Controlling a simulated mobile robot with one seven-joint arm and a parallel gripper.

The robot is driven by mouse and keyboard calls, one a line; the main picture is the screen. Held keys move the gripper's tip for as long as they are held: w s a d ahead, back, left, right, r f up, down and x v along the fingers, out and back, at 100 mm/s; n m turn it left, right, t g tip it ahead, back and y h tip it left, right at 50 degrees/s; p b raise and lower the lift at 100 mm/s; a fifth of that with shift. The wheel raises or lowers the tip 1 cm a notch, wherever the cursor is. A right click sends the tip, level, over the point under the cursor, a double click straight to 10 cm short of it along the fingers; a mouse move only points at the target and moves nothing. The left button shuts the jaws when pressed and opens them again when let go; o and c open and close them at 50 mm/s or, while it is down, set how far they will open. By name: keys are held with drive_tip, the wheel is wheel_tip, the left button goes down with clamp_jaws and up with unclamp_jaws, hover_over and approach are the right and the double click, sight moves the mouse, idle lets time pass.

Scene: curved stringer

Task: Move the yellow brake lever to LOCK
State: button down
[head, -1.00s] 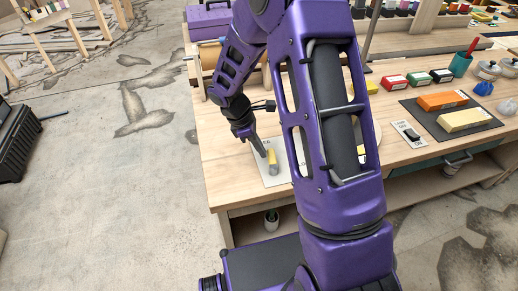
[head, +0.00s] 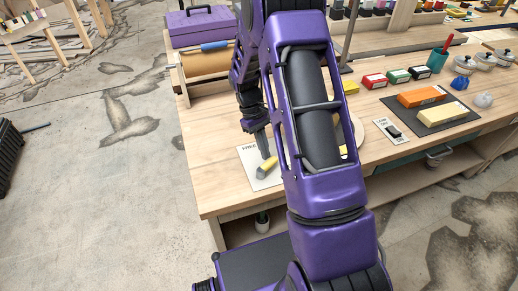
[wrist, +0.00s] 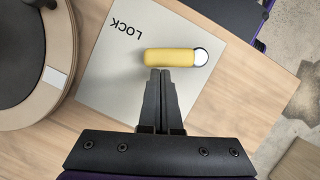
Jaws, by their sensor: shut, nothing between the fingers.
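The yellow brake lever (head: 265,169) sits on a pale plate (head: 247,160) near the front left of the workbench. In the wrist view the lever (wrist: 172,57) lies crosswise, with a white, dark-rimmed round end at its right. The word LOCK is on the plate (wrist: 103,72), up and left of the lever; the word FREE shows in the head view. My gripper (head: 264,155) is shut, pointing down at the plate. In the wrist view its fingertips (wrist: 163,72) are together against or very close to the lever's long side; contact is hard to tell.
A round wooden-rimmed thing (wrist: 62,100) stands left of the plate in the wrist view. A small switch plate (head: 391,131), a dark mat (head: 433,125) with blocks and several small boxes lie to the right. A purple toolbox (head: 199,27) stands behind. Bare bench top (head: 210,130) lies left of the plate.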

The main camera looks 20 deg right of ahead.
drive_tip(key=shift+s+d+m+y, duration=0.3)
drive_tip(key=shift+m, duration=0.5)
drive_tip(key=shift+s+d+m+y, duration=0.25)
drive_tip(key=shift+d+m+y, duration=0.05)
drive_tip(key=shift+m, duration=0.5)
drive_tip(key=shift+s+d+m+y, duration=0.3)
drive_tip(key=shift+m, duration=0.5)
drive_tip(key=shift+w, duration=0.1)
